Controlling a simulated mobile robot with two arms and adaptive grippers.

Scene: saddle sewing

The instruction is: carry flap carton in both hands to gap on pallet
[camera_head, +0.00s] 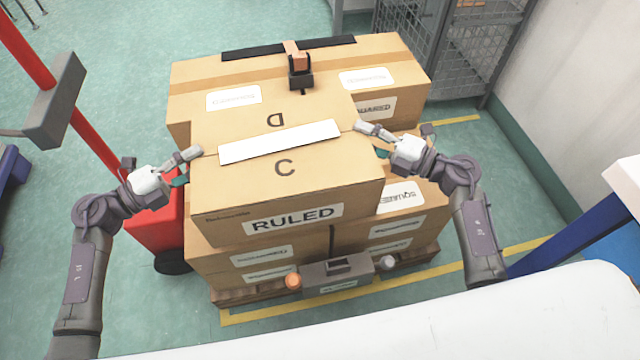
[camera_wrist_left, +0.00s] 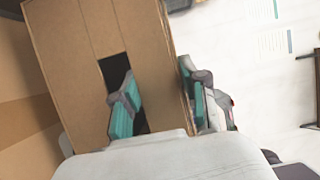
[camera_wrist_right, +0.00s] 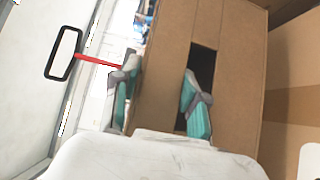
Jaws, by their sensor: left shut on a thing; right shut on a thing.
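The flap carton (camera_head: 230,195) is a brown box marked C, D and RULED, with a white strip across its top. My left gripper (camera_head: 192,166) is shut on its left side wall; in the left wrist view one finger (camera_wrist_left: 122,105) goes into a dark hand slot and the other stays outside the wall. My right gripper (camera_head: 372,142) is shut on its right side the same way, with a finger (camera_wrist_right: 194,105) in the slot. The carton appears level above the pallet (camera_head: 235,296), which carries stacked cartons. The carton hides any gap beneath it.
A wide carton (camera_head: 205,76) with a black strip stands behind. Labelled cartons (camera_head: 404,195) lie below right. A red post and base (camera_head: 150,232) stand at left, a wire cage (camera_head: 480,48) at back right. A white surface (camera_head: 400,325) is in front.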

